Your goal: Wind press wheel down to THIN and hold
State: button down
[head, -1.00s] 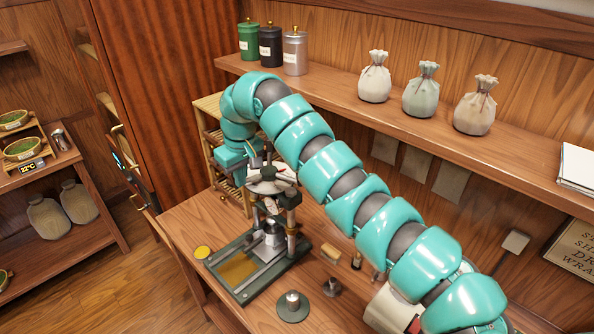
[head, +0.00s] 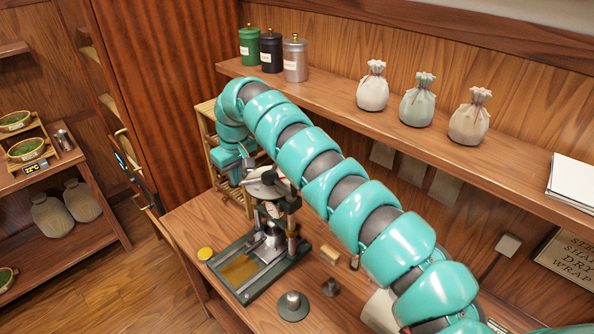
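The press (head: 291,243) stands on the wooden table, with a dark base and upright posts. Its pale wheel (head: 262,189) is at the top, partly covered by my arm. A small white dial (head: 272,210) sits below the wheel; its markings are too small to read. A metal pressing block (head: 273,236) is between the posts, low over the base. My gripper (head: 248,160) points down at the wheel's upper edge. Its fingers are small and partly hidden, so I cannot tell whether they grip the wheel.
A round metal weight (head: 292,306), a small dark piece (head: 331,287) and a wooden block (head: 330,254) lie right of the press. A yellow round item (head: 205,254) is at its left. The shelf (head: 440,140) behind holds tins and tied bags.

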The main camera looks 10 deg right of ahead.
jog(key=shift+w+a+p, duration=0.25)
jog(key=shift+w+p, duration=0.05)
jog(key=shift+w, duration=0.1)
jog(key=shift+s+b, duration=0.9)
jog(key=shift+b, duration=0.85)
notch_tip(320, 180, up, 8)
jog(key=p, duration=0.2)
jog(key=shift+f, duration=0.2)
